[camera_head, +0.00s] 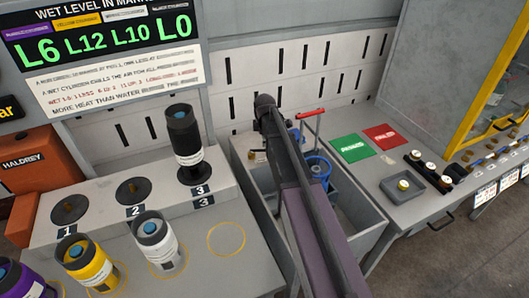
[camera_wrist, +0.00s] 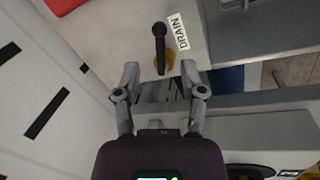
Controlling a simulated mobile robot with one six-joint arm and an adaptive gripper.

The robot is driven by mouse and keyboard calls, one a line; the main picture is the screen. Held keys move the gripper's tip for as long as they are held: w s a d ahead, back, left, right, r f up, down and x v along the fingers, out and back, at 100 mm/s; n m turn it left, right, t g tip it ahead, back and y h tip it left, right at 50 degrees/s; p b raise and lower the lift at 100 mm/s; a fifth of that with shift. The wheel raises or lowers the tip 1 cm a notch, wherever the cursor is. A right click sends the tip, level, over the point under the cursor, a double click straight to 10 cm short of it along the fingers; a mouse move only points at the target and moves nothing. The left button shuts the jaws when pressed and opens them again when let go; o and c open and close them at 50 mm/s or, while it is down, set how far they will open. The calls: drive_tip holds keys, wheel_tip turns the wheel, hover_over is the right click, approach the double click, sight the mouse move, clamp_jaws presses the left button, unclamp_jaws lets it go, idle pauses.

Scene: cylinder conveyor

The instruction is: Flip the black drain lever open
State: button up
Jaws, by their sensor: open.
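The black drain lever (camera_wrist: 160,45) is in the upper middle of the wrist view. It stands on a round brass-coloured base (camera_wrist: 166,62), beside a white label reading DRAIN (camera_wrist: 181,31). My gripper (camera_wrist: 160,69) is open and empty. Its two fingers are spread to the left and right of the lever's base end, with the lever's long part extending beyond the fingertips. I cannot tell whether a finger touches it. In the head view my dark arm reaches over the grey basin (camera_head: 365,238) and hides much of that area; I cannot make out the lever there.
A blue round part (camera_head: 319,170) and a red handle (camera_head: 311,113) are at the basin. A green panel (camera_head: 350,148) and a red panel (camera_head: 381,137) lie to its right. At left, a black cylinder (camera_head: 184,140) stands on position 3, with several cylinders in front. A slotted wall is behind.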

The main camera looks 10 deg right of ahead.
sight(264, 150)
drive_tip(key=shift+w+d+f+b, duration=0.1)
drive_tip(key=shift+w+f+b, duration=0.1)
drive_tip(key=shift+f+b, duration=0.7)
drive_tip(key=shift+w+a+f+b, duration=0.1)
drive_tip(key=shift+w+f+b, duration=0.05)
drive_tip(key=shift+f+b, duration=0.8)
drive_tip(key=shift+w+d+f+b, duration=0.1)
drive_tip(key=shift+w+f+b, duration=0.1)
drive_tip(key=shift+f+b, duration=0.7)
drive_tip(key=shift+f, duration=0.15)
drive_tip(key=shift+c, duration=0.2)
clamp_jaws()
